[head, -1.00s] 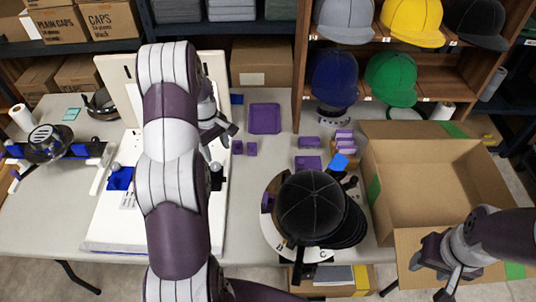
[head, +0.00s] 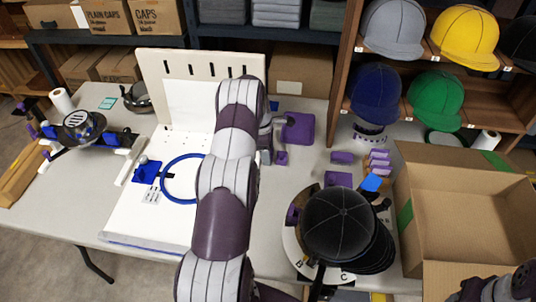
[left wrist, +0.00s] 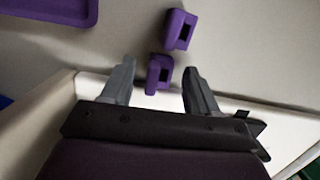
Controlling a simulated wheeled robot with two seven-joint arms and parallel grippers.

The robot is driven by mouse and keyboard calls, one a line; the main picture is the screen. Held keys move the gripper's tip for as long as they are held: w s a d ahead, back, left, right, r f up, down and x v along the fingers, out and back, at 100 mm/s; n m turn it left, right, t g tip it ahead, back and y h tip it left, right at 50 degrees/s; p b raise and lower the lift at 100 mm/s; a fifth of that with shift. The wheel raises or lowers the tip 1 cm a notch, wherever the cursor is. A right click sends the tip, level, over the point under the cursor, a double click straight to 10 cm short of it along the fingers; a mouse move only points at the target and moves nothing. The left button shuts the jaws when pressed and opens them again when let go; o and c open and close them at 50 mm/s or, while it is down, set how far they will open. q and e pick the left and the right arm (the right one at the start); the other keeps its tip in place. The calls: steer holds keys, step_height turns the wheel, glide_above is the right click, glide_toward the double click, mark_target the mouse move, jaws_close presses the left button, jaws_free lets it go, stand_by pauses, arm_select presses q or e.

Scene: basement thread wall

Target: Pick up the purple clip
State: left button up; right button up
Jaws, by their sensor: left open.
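Two small purple clips lie on the table in the left wrist view. The nearer purple clip (left wrist: 152,86) lies in line with the gap between my left fingertips, and the farther purple clip (left wrist: 172,42) is just beyond it. In the head view one purple clip (head: 282,158) shows beside my left gripper (head: 272,140); the other is hidden behind the gripper or arm. My left gripper also shows in the left wrist view (left wrist: 158,72), open and empty. My right gripper (head: 488,291) is cut off at the bottom right; its jaws are unclear.
A purple tray (head: 299,128) lies behind the clips. A white board (head: 185,75) stands left of my left gripper, with a blue ring (head: 165,180) on its base. Black caps (head: 340,225) and an open cardboard box (head: 415,240) are to the right.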

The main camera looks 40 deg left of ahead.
arm_select(q)
steer(key=shift+w+f, duration=0.1)
steer(key=shift+f, duration=0.4)
steer(key=shift+r, duration=0.15)
steer(key=c, duration=1.1)
steer(key=shift+r, duration=0.3)
steer(key=r, duration=0.2)
steer(key=d+r, duration=0.1)
steer(key=r, duration=0.1)
steer(key=shift+d+r, duration=0.1)
steer(key=shift+d, duration=0.1)
steer(key=w+d+r, duration=0.1)
steer(key=d+r, duration=0.5)
steer(key=d, duration=0.4)
steer(key=shift+d, duration=0.15)
